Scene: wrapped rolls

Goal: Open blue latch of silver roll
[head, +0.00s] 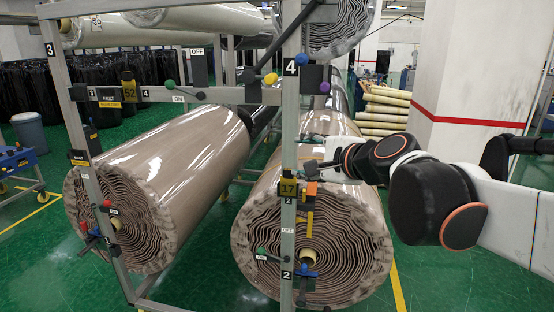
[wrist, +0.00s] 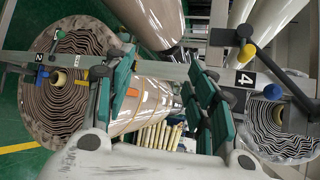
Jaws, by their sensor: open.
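The silver roll (head: 340,38) hangs at the top of the head view, its grey folded end facing me; in the wrist view it is at the right (wrist: 285,128). A small blue ball knob (head: 301,59) stands on the rack post by the "4" label, in front of the roll; it also shows in the wrist view (wrist: 272,92). My gripper (head: 318,150) is below the knob, near the post and above the lower brown roll. It is open and empty, with green finger pads apart in the wrist view (wrist: 165,95).
Two brown wrapped rolls (head: 165,185) (head: 318,235) lie low in the grey rack. Yellow (head: 270,79) and purple (head: 324,87) knobs are close to the blue one. An orange latch (head: 311,189) is under my gripper.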

